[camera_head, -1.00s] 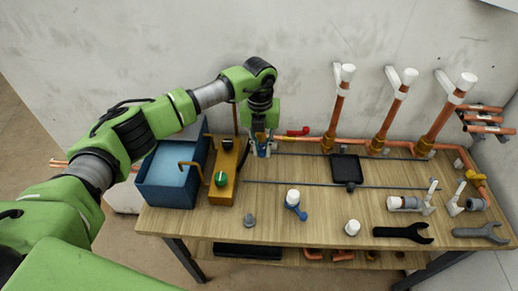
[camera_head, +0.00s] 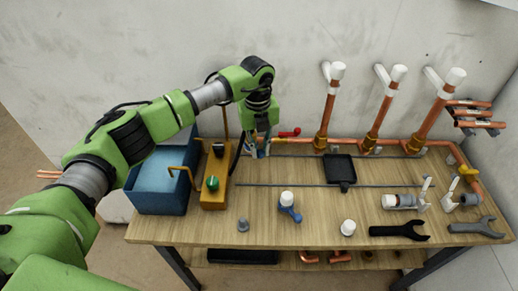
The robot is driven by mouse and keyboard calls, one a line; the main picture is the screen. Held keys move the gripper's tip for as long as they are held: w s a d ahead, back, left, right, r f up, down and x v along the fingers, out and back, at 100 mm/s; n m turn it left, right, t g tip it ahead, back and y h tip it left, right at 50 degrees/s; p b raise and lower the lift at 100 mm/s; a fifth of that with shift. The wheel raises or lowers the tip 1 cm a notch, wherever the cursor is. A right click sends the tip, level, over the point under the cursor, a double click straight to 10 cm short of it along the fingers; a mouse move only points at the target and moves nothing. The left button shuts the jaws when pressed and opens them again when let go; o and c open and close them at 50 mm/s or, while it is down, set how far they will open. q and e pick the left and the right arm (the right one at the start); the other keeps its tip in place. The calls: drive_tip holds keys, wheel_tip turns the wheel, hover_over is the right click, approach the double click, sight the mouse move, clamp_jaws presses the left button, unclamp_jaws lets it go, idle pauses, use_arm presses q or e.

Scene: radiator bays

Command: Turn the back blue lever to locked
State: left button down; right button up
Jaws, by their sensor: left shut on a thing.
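My left gripper (camera_head: 257,150) points down at the back of the wooden bench, by the left end of the copper pipe run. It is shut on a small blue piece, apparently the back blue lever; the fingers hide most of it, so its angle cannot be told. A front blue lever (camera_head: 292,213) with a white cap (camera_head: 287,198) stands nearer the bench's front, apart from the gripper. My right gripper is not in view.
A red-handled valve (camera_head: 290,132) is just right of the gripper. A yellow block with a green knob (camera_head: 212,184) and a blue bin (camera_head: 130,190) stand left. A black tray (camera_head: 340,167), wrenches (camera_head: 400,231) and upright copper pipes (camera_head: 377,115) are right.

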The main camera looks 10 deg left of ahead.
sight(259, 151)
use_arm(q)
drive_tip(key=shift+w, duration=0.1)
idle(0.3)
drive_tip(key=c, duration=1.9)
unclamp_jaws()
drive_tip(key=shift+r, duration=0.1)
wheel_tip(259, 151, up, 12)
drive_tip(key=shift+a+f, duration=0.1)
drive_tip(key=shift+a, duration=0.05)
